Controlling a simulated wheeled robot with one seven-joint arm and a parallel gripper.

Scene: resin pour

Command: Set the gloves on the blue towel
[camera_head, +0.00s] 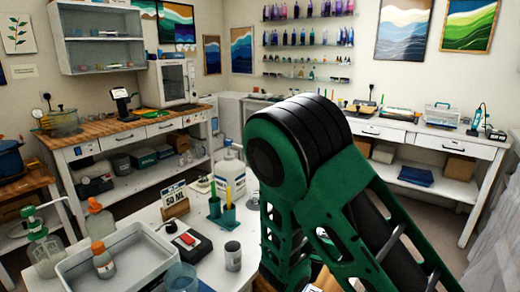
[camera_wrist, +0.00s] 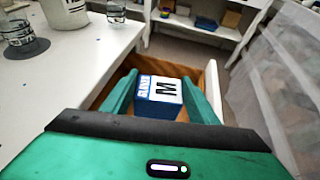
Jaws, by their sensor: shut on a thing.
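The gloves are a small blue and white box marked M (camera_wrist: 158,98), seen in the wrist view. My gripper (camera_wrist: 160,88) has its two green fingers on either side of this box and is shut on it. A folded blue cloth, which looks like the blue towel (camera_head: 415,176), lies on the lower shelf of the white bench at the back right in the head view. A blue patch on a shelf at the top of the wrist view (camera_wrist: 205,23) looks like the same cloth. In the head view my arm hides the gripper and the gloves.
Below the gloves is a brown wooden interior with a white edge (camera_wrist: 215,88), perhaps an open drawer. The white table (camera_wrist: 70,75) is beside it. It carries a grey tray (camera_head: 75,268), bottles and cups. A brown box (camera_head: 383,153) is left of the cloth.

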